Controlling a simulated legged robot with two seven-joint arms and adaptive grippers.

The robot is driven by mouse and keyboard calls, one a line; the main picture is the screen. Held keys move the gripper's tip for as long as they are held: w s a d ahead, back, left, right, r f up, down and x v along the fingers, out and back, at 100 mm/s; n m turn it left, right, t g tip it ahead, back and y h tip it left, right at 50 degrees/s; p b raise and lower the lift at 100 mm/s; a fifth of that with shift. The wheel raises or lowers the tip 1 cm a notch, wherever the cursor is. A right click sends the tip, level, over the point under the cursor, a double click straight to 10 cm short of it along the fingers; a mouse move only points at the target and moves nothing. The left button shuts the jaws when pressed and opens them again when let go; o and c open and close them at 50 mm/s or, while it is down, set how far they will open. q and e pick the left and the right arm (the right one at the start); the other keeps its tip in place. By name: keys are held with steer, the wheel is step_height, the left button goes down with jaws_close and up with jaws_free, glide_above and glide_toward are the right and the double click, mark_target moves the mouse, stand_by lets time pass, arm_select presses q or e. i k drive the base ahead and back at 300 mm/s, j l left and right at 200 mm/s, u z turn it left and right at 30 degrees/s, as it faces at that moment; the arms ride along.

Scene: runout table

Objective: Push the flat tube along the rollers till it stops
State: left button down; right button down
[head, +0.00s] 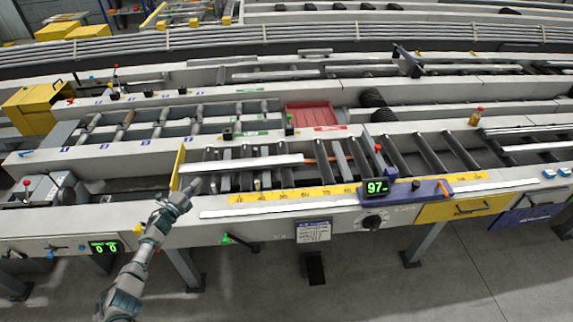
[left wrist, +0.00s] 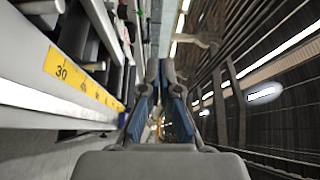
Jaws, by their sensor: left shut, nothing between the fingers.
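The flat tube (head: 245,163) is a long pale bar lying on the rollers (head: 432,155) of the near lane. A gap with bare rollers separates tube and plate. My left gripper (head: 196,187) is shut and empty near the tube's left end, on the near side; I cannot tell whether it touches. It also shows in the left wrist view (left wrist: 160,68). My right gripper is out of view.
A yellow scale (head: 290,195) runs along the near rail, also seen in the left wrist view (left wrist: 75,80). A purple block (head: 432,190) sits on the rail. A red tray (head: 312,116) lies behind the lane. A yellow box (head: 35,105) stands at left.

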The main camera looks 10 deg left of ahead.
mark_target(260, 163)
steer(key=i+l, duration=0.15)
steer(key=i, duration=0.3)
steer(key=i+l, duration=0.2)
steer(key=i, duration=0.2)
steer(key=i+l, duration=0.15)
steer(key=i, duration=0.3)
